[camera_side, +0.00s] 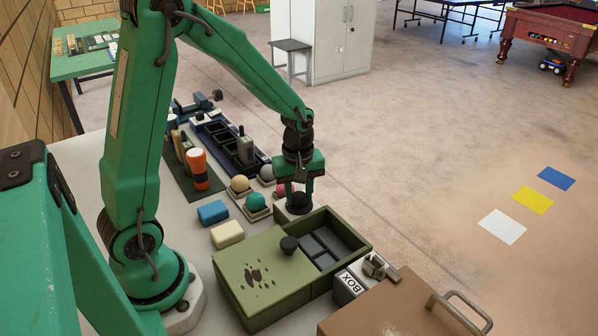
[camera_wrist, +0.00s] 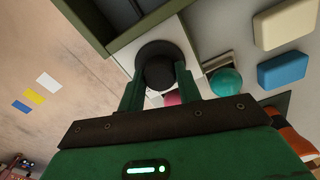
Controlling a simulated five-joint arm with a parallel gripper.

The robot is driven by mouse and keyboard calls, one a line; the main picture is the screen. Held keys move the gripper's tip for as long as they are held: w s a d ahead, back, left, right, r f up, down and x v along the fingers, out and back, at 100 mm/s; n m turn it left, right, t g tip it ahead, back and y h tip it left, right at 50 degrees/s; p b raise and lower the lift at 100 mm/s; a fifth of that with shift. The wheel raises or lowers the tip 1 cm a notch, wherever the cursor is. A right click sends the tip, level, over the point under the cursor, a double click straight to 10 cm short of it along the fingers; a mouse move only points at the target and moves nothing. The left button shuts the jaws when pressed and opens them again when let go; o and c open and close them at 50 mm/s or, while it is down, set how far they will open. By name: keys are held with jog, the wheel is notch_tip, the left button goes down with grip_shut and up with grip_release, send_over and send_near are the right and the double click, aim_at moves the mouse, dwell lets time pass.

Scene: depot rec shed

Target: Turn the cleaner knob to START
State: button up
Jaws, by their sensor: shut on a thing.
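A dark round knob-like piece (camera_wrist: 160,58) sits between the two fingers of my gripper (camera_wrist: 158,88) in the wrist view. It also shows in the side view (camera_side: 299,202), low, just beyond the green box. My gripper (camera_side: 300,186) points down and is shut on it. A pale plate (camera_wrist: 190,45) lies around or under the dark piece in the wrist view. No START mark or pointer is readable, so I cannot tell which way it is turned.
The green box (camera_side: 262,286) with an open compartment stands close in front. A teal ball (camera_side: 256,201), pink ball (camera_side: 280,190) and cream ball (camera_side: 240,184) are near my gripper. Blue (camera_side: 213,212) and cream (camera_side: 227,234) blocks lie left. Open floor lies right.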

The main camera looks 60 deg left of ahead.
aim_at(299, 195)
jog(key=n, duration=0.4)
jog(key=shift+n, duration=0.3)
jog(key=n, duration=1)
jog(key=shift+d+n, duration=0.1)
jog(key=shift+n, duration=0.3)
jog(key=n, duration=0.5)
jog(key=shift+w, duration=0.1)
jog(key=o, duration=1)
jog(key=shift+r, duration=0.15)
jog(key=shift+r, duration=3.8)
